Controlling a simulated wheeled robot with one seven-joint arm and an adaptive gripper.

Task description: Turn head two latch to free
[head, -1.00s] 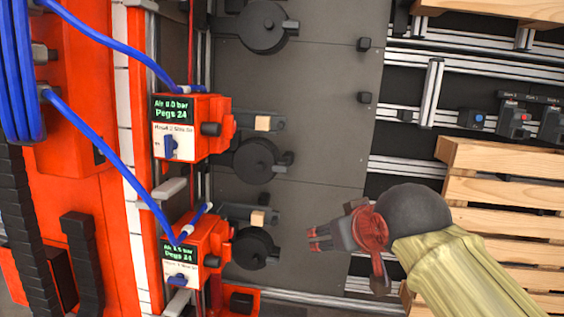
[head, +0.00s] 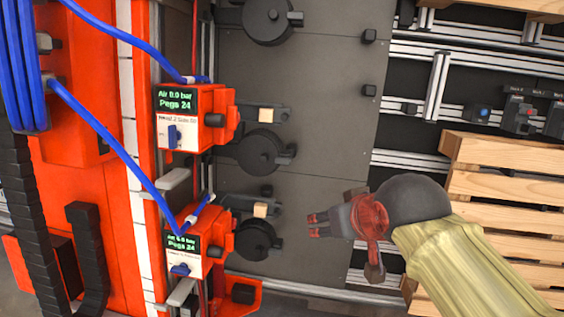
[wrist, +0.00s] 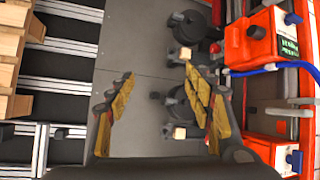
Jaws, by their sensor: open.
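Two orange heads with green-lettered screens stand one above the other in the head view. The upper head (head: 219,112) has a small label, blurred but seeming to name head 2, and a blue latch (head: 173,135) standing upright. The lower head (head: 214,240) has its own blue latch (head: 180,270), lying more nearly level. My gripper (head: 318,227) is open and empty, right of the lower head and clear of both latches. In the wrist view its spread fingers (wrist: 157,72) face the grey panel, with the orange heads to the right.
Black discs (head: 260,152) and arms with pale blocks (head: 267,115) stick out between the heads and my gripper. Blue hoses (head: 120,150) cross to the heads. Wooden pallets (head: 500,185) stand at right. The grey panel (head: 325,120) has open room before it.

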